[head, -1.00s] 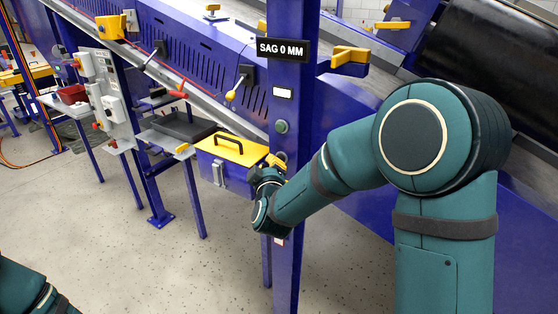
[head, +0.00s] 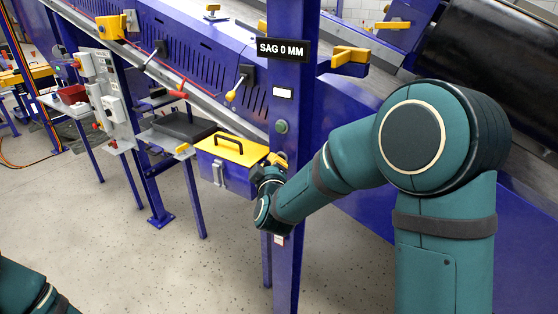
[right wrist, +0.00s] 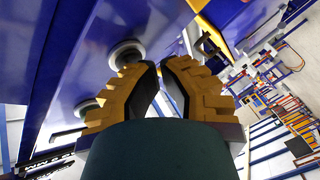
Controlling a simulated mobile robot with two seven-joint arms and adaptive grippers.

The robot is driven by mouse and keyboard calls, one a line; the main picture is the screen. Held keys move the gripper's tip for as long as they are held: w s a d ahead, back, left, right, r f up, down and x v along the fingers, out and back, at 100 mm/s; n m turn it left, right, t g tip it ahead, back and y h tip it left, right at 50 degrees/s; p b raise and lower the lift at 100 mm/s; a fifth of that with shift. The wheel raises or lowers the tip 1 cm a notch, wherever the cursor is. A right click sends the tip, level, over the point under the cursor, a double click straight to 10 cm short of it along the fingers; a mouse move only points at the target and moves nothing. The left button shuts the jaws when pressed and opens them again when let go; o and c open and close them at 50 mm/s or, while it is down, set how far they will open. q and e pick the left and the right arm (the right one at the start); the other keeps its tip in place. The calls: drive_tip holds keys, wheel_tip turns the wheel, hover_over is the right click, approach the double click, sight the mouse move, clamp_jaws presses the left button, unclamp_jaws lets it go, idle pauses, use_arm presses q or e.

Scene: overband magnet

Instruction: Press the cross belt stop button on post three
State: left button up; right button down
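A blue post (head: 285,200) stands in the middle of the head view with a "SAG 0 MM" sign (head: 281,49), a white label (head: 283,93) and a round green button (head: 281,126). My right gripper (head: 278,160) is at the post just below that button, partly hidden by its own wrist. In the right wrist view its yellow fingers (right wrist: 160,65) lean together with tips almost meeting, nothing between them. A grey-rimmed round fitting (right wrist: 127,52) on the post is close beside the left finger; its face colour and any contact are unclear. My left gripper is out of view.
A blue box with a yellow lid (head: 228,150) stands just left of my right gripper. A sloping blue conveyor frame (head: 190,50) runs behind the post. A grey panel with switches (head: 108,90) stands further left.

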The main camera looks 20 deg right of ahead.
drive_tip(key=shift+s, duration=0.1)
drive_tip(key=shift+s+a, duration=0.5)
drive_tip(key=shift+a, duration=0.2)
drive_tip(key=s+a, duration=0.1)
drive_tip(key=a, duration=0.1)
drive_tip(key=s+a, duration=0.2)
drive_tip(key=shift+p, duration=0.35)
idle(0.6)
